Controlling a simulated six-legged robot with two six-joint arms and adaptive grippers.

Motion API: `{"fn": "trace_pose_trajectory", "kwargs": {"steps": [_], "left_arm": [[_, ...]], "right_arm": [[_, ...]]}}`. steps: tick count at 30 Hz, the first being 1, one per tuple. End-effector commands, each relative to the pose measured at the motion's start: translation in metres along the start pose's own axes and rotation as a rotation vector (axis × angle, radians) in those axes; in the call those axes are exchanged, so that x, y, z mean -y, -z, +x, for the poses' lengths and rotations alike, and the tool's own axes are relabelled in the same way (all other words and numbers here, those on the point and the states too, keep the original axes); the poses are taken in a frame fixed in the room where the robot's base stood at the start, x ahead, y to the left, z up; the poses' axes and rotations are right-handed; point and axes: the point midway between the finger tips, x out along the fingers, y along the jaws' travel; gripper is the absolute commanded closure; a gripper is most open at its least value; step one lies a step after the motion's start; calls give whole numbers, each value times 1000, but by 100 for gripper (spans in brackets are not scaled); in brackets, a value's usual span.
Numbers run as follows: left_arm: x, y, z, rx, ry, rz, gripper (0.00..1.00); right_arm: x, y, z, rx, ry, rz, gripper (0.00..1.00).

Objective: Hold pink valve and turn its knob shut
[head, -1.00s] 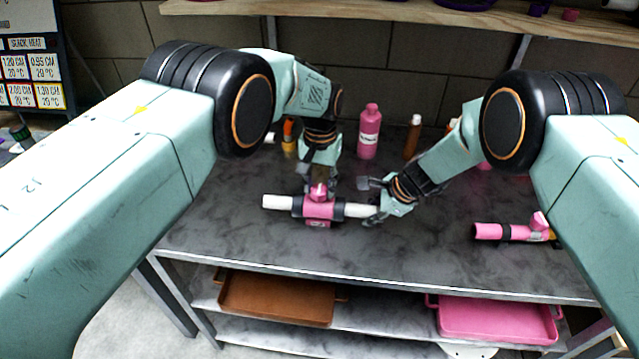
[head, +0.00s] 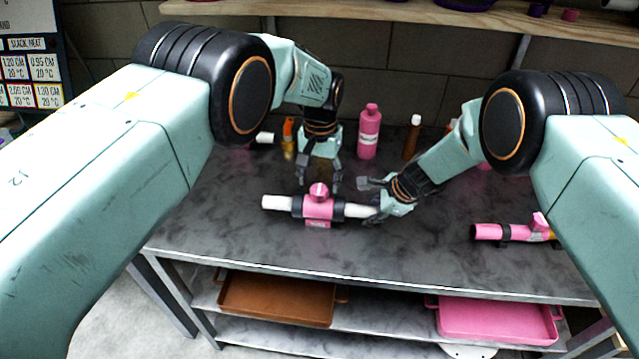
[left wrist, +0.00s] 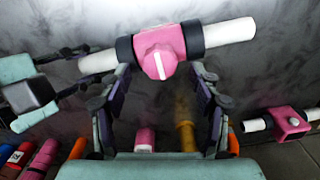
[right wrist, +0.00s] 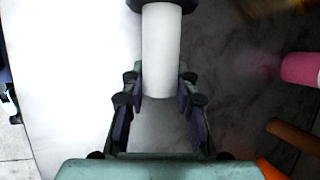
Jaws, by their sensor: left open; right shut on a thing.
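The pink valve (head: 318,212) lies on the grey table with black collars and a white pipe at each end. Its pink knob (head: 319,191) faces up; in the left wrist view the knob (left wrist: 160,62) carries a white line running roughly across the pipe. My right gripper (head: 374,202) is shut on the valve's right-hand white pipe; the right wrist view shows this pipe (right wrist: 161,50) between the fingers. My left gripper (head: 320,181) is open and empty, just behind the knob and apart from it. In the left wrist view its fingers point toward the valve body.
A pink bottle (head: 369,132), a brown bottle (head: 412,138) and an orange-topped item (head: 289,138) stand at the back. Another pink valve (left wrist: 287,122) lies at the back left. A pink pipe piece (head: 490,231) lies at right. The table's front is clear.

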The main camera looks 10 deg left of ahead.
Motion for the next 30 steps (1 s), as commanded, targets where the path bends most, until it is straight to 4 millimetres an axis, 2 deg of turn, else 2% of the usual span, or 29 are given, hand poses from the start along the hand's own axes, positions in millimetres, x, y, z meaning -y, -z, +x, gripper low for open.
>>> {"fn": "trace_pose_trajectory", "kwargs": {"steps": [1,6,13,18,30], "left_arm": [[0,1,-12,-4,2,0,37],[0,1,-48,-4,2,0,37],[0,0,-86,-3,1,1,37],[0,0,-98,-2,0,1,37],[0,0,-100,-1,0,1,37]], "right_arm": [[0,0,0,0,0,1,100],[0,0,0,-1,0,1,100],[0,0,0,-1,0,1,100],[0,0,0,-1,0,1,100],[0,0,0,-1,0,1,100]]}}
